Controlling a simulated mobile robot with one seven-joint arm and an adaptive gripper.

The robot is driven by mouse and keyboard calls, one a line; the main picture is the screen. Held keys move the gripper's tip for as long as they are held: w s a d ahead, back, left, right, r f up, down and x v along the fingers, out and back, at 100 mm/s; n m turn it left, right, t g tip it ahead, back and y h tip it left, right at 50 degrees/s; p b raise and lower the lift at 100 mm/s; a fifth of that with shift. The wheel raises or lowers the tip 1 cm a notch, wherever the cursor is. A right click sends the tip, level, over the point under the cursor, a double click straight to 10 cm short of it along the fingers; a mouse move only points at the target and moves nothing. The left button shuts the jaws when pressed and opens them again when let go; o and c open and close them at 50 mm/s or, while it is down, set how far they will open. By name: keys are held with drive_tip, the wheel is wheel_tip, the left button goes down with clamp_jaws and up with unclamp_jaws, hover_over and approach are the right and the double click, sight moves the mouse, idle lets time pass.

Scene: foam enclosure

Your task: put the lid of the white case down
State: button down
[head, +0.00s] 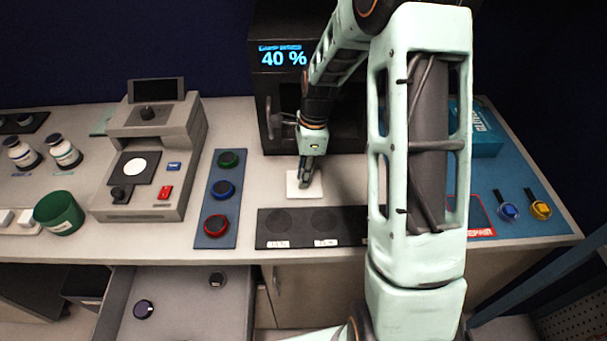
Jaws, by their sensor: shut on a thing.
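The white case (291,186) is a small, flat white square on the bench in front of the black machine. My gripper (306,182) points down at it, with its fingertips over the middle of the case. It is shut on what looks like the lid, but the fingers hide the grip. At this size I cannot tell lid from base, or how far the lid is raised.
A black machine (270,85) reading 40 % stands behind. A black two-disc pad (300,243) lies in front, and a blue button panel (222,172) to the left. A grey device (150,160) stands further left. An open drawer (180,300) is below.

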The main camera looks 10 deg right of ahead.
drive_tip(key=c, duration=1.8)
unclamp_jaws()
drive_tip(key=shift+f, duration=0.1)
drive_tip(key=r, duration=0.4)
drive_tip(key=d+r, duration=0.1)
drive_tip(key=r, duration=0.7)
drive_tip(key=shift+w+d+r, duration=0.1)
drive_tip(key=shift+w+d, duration=0.05)
drive_tip(key=shift+d, duration=0.1)
